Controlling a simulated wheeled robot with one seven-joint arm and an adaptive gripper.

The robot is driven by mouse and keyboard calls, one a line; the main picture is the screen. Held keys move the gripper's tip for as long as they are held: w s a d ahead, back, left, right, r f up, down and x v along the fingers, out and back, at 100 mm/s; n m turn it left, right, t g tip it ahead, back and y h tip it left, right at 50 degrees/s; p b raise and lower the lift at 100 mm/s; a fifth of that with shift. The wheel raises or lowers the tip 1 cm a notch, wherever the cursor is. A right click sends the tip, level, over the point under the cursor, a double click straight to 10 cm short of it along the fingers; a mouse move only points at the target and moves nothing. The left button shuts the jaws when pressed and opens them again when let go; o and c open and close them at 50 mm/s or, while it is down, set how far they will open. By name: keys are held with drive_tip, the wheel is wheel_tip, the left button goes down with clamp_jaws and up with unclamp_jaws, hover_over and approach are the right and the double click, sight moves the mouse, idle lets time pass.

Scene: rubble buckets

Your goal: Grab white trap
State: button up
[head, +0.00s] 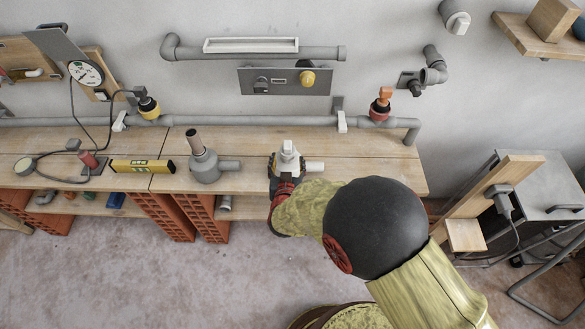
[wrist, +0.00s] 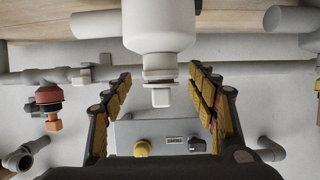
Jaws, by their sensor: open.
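The white trap (head: 288,152) stands upright on the wooden bench, with a short white pipe pointing right. It also shows upside down in the wrist view (wrist: 158,28), at the top middle. My gripper (head: 286,172) reaches it from the front, low over the bench edge. In the wrist view my gripper (wrist: 160,76) is open, with one yellow-padded finger on each side of the trap's narrow end. I see gaps on both sides and no clear contact. My gripper hides part of the trap's lower front in the head view.
A grey trap (head: 206,166) stands to the left on the bench (head: 378,175). A yellow level (head: 142,166) lies farther left. A grey pipe (head: 250,121) with valves runs along the wall behind. A grey panel (head: 285,81) hangs above. The bench right of the white trap is clear.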

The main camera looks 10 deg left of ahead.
sight(288, 160)
drive_tip(key=b+x, duration=0.1)
drive_tip(key=x, duration=0.3)
drive_tip(key=shift+w+f+b, duration=0.15)
drive_tip(key=shift+f+b, duration=0.25)
drive_tip(key=shift+w+a+f, duration=0.1)
drive_tip(key=shift+w+a, duration=0.1)
drive_tip(key=shift+w, duration=0.3)
drive_tip(key=c, duration=0.3)
drive_tip(key=c, duration=1.1)
clamp_jaws()
